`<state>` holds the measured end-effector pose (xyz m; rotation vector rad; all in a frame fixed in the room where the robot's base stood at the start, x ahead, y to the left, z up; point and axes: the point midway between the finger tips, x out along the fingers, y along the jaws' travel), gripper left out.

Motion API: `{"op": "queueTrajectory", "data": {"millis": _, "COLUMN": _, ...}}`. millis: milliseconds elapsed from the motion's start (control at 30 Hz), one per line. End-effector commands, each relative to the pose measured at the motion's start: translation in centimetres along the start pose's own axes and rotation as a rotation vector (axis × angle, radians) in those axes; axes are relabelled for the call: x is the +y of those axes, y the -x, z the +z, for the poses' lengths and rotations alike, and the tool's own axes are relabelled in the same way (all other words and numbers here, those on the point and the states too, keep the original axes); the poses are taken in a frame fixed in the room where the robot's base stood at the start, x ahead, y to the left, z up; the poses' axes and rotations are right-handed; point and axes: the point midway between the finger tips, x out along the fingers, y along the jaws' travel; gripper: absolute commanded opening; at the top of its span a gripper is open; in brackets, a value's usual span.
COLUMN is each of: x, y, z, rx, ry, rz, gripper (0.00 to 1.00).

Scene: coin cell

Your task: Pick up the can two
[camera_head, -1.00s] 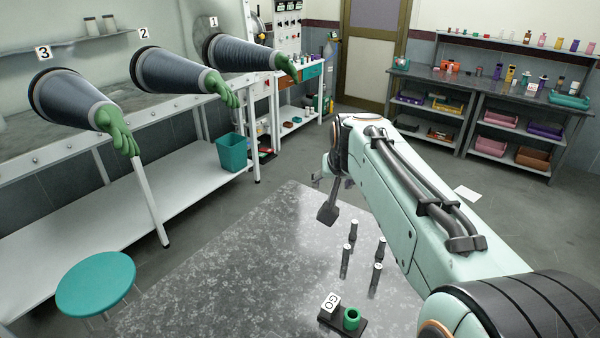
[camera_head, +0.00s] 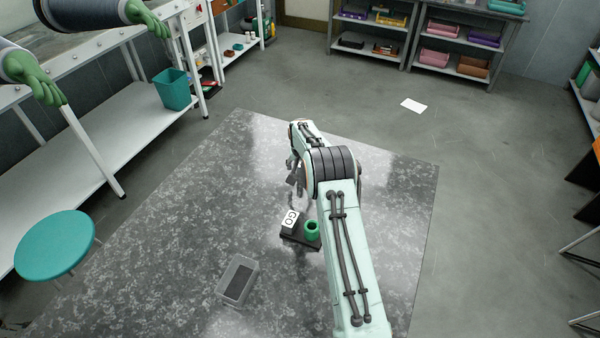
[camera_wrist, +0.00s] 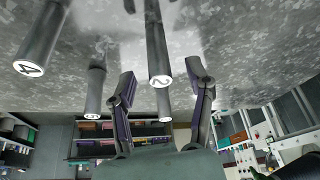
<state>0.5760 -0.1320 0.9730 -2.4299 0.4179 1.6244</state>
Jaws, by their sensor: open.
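The can marked 2 (camera_wrist: 155,42) is a slim grey cylinder with a white numbered end. In the wrist view it appears between the two fingers of my gripper (camera_wrist: 161,76), which are spread apart on either side. I see no contact, and its exact depth between them is unclear. A can marked 4 (camera_wrist: 42,40) is at the left. Another can (camera_wrist: 95,90) and a partly hidden one (camera_wrist: 166,105) stand farther off, their numbers unreadable. In the head view my gripper (camera_head: 294,180) is low over the table, and my arm mostly hides the cans.
A dark base (camera_head: 298,240) carries a white GO block (camera_head: 290,219) and a green ring-shaped cup (camera_head: 312,231) close to my arm. A grey tray (camera_head: 238,280) lies nearer on the speckled table (camera_head: 170,230). The table's left part is clear.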

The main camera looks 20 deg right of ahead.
Motion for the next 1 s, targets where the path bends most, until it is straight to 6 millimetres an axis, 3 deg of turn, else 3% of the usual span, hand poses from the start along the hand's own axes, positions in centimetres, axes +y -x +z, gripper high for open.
{"op": "queueTrajectory", "data": {"millis": 333, "x": 0.01, "y": -0.65, "z": -0.01, "rx": 0.0, "ry": 0.0, "rz": 0.0, "gripper": 0.53}}
{"op": "queueTrajectory", "data": {"millis": 500, "x": 0.0, "y": -0.64, "z": 0.0, "rx": 0.0, "ry": 0.001, "rz": 0.0, "gripper": 0.0}}
{"op": "queueTrajectory", "data": {"millis": 1000, "x": -0.01, "y": 0.04, "z": -0.33, "rx": 0.002, "ry": 0.001, "rz": 0.0, "gripper": 0.0}}
